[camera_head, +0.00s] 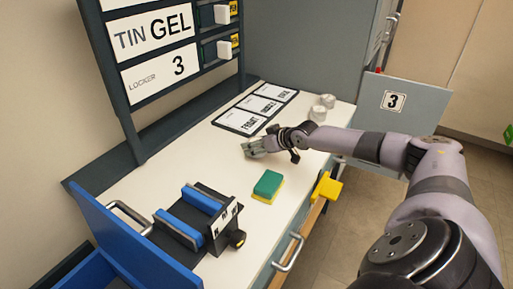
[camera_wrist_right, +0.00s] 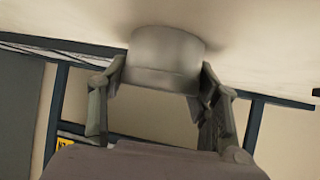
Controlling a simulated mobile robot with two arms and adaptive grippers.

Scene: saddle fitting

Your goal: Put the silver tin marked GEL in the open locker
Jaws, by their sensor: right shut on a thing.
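In the right wrist view, my right gripper (camera_wrist_right: 155,105) is shut on a plain silver tin (camera_wrist_right: 166,60). The tin is close to a pale surface, with a shadow beside it; I cannot tell if they touch. No GEL mark shows on its visible side. The hand hides the tin in the head view. The open locker door (camera_head: 385,125), marked 3, stands at the right; the locker's inside is hidden. My left gripper is out of view.
Two silver tins (camera_head: 318,113) stand at the bench's far right. A label mat (camera_head: 243,121), a green and yellow sponge (camera_head: 268,186), and a black fixture with blue pads (camera_head: 212,223) are on the bench. A sign board (camera_head: 158,71) reads TIN GEL, LOCKER 3.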

